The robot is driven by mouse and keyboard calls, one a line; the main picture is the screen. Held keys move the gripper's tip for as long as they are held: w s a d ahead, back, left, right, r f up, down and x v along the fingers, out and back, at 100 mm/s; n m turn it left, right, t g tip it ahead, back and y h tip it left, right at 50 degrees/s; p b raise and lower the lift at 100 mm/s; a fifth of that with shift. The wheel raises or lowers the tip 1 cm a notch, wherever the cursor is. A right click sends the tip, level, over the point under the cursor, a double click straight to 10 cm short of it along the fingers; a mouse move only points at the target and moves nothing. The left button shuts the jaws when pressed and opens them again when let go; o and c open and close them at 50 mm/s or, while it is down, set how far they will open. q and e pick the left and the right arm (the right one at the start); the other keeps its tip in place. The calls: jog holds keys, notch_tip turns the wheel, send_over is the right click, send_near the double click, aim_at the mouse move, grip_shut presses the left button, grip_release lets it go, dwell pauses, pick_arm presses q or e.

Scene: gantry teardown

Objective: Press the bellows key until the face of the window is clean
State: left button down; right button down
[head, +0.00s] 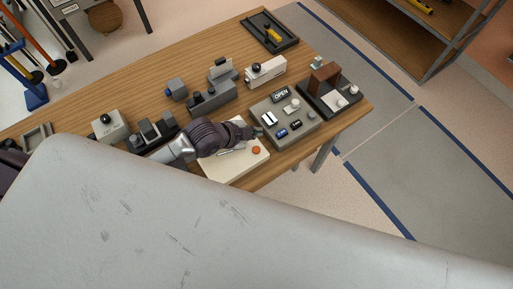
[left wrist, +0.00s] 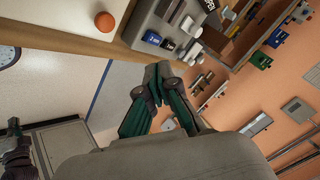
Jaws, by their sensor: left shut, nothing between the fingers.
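A cream box (head: 232,168) stands at the near edge of the wooden table. It bears a round orange-red button (head: 256,150), which also shows in the left wrist view (left wrist: 105,22). I cannot tell for sure whether this button is the bellows key, and I cannot make out the window's face. My left gripper (head: 250,132) is over the back part of the box and hides some of its top. Its green fingers are closed together and empty in the left wrist view (left wrist: 158,78), apart from the button in the picture.
A grey panel (head: 268,112) with an OPEN sign and several switches stands right of the box. A dark tray with a brown block (head: 324,74) is beyond it. Several grey fixtures (head: 212,98) stand behind and left of my left gripper. The table (head: 160,73) has bare wood farther back.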

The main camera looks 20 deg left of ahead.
aim_at(255, 150)
pick_arm(q)
notch_tip(255, 150, down, 8)
jog(key=b, duration=0.6)
jog(key=shift+r+b, duration=0.25)
jog(key=shift+b, duration=0.1)
jog(key=shift+f, duration=0.4)
dwell(0.4)
jog(key=shift+f, duration=0.45)
jog(key=shift+f+b, duration=0.45)
jog(key=shift+f, duration=0.15)
dwell(0.7)
jog(key=shift+r, duration=0.15)
jog(key=shift+r+p, duration=0.85)
jog(key=shift+p, duration=0.2)
jog(key=shift+r, duration=0.1)
